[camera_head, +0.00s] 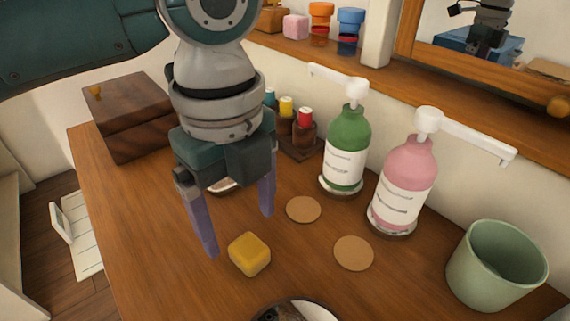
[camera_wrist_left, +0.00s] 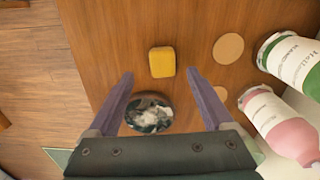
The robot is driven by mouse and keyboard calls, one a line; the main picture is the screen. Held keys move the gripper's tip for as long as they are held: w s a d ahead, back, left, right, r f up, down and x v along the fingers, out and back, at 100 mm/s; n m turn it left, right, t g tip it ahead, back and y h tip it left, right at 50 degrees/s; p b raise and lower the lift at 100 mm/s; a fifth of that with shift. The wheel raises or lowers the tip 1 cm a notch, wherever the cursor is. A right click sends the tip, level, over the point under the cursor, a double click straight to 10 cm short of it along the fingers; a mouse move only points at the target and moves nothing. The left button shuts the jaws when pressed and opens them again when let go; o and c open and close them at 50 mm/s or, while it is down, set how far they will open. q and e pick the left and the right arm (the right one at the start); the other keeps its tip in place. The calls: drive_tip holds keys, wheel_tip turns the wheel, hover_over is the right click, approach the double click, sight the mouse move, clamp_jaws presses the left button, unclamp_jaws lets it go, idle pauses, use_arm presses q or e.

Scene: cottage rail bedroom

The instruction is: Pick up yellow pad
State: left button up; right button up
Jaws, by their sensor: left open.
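The yellow pad (camera_head: 249,254) is a small rounded block lying flat on the wooden table top. My left gripper (camera_head: 240,235) is open above the table, its two purple fingers pointing down, with the pad just in front of them in the head view. In the left wrist view the yellow pad (camera_wrist_left: 162,62) lies beyond the open fingertips (camera_wrist_left: 159,74), roughly centred between them. Nothing is between the fingers that I can see. My right gripper is not in view.
A green bottle (camera_head: 346,150) and a pink bottle (camera_head: 403,185) with pumps stand to the right, near two round coasters (camera_head: 353,253). A green cup (camera_head: 492,268) stands at the right edge. A wooden box (camera_head: 130,118) sits at the back left. A round dish (camera_wrist_left: 148,114) lies near the pad.

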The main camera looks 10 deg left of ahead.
sight(246, 245)
use_arm(q)
wheel_tip(246, 245, down, 6)
drive_tip(key=shift+w+r+b, duration=0.1)
drive_tip(key=shift+w+b, duration=0.05)
drive_tip(key=shift+b, duration=0.75)
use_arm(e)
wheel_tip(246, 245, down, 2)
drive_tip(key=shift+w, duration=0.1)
use_arm(q)
drive_tip(key=shift+c, duration=0.3)
clamp_jaws()
